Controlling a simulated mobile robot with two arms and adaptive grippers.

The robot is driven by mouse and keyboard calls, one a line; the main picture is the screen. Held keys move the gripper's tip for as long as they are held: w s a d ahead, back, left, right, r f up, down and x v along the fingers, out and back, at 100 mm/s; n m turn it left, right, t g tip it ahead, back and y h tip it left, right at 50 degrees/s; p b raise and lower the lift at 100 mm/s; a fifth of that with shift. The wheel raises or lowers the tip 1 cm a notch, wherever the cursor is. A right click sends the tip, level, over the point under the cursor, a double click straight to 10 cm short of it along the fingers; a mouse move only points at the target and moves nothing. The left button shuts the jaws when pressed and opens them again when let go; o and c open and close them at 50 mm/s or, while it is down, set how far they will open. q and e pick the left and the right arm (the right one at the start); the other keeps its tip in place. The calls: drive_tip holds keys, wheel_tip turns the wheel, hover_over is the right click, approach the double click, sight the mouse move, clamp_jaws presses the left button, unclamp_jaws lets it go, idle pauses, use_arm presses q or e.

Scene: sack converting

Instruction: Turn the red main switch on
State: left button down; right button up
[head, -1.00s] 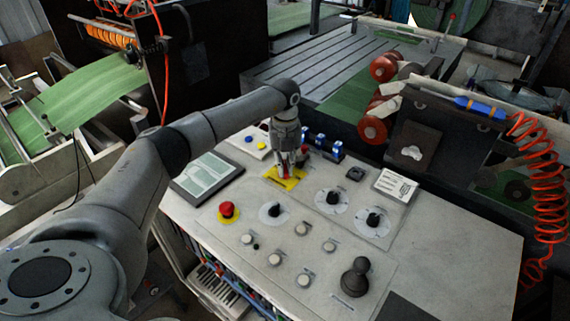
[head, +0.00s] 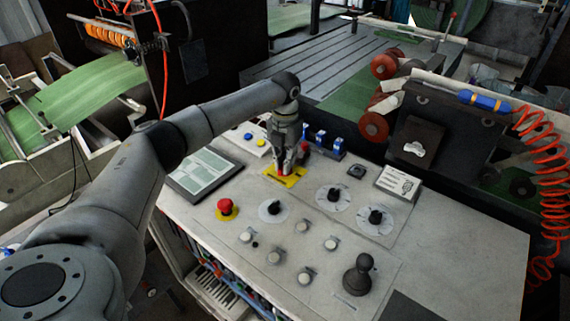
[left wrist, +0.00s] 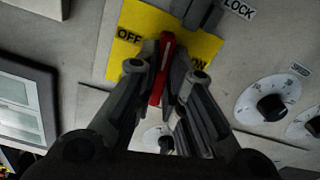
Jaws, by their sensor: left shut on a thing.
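The red main switch (left wrist: 161,68) sits on a yellow plate (left wrist: 131,22) marked OFF on the left and ON on the right in the left wrist view. Its red handle stands between those two words, tilted slightly. My left gripper (left wrist: 163,78) is shut on the red handle, with a finger on each side. In the head view the yellow plate (head: 293,180) shows at the back of the console, with my left gripper (head: 284,171) coming down on it from above and hiding most of the switch. My right gripper is not in view.
A red emergency button (head: 226,207), several dials and buttons, and a black joystick (head: 358,276) stand up from the console top (head: 454,236). A framed screen (head: 203,175) lies left of the switch. Small blue parts (head: 321,139) stand behind it.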

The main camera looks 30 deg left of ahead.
use_arm(q)
drive_tip(key=m+b, duration=0.1)
drive_tip(key=m, duration=0.4)
drive_tip(key=shift+m, duration=0.3)
drive_tip(key=m+b, duration=0.1)
drive_tip(key=m, duration=0.4)
drive_tip(key=shift+r, duration=0.1)
drive_tip(key=shift+w+m, duration=0.1)
drive_tip(key=shift+m, duration=0.2)
drive_tip(key=c, duration=1.5)
unclamp_jaws()
drive_tip(key=shift+b, duration=0.3)
wheel_tip(320, 180, up, 12)
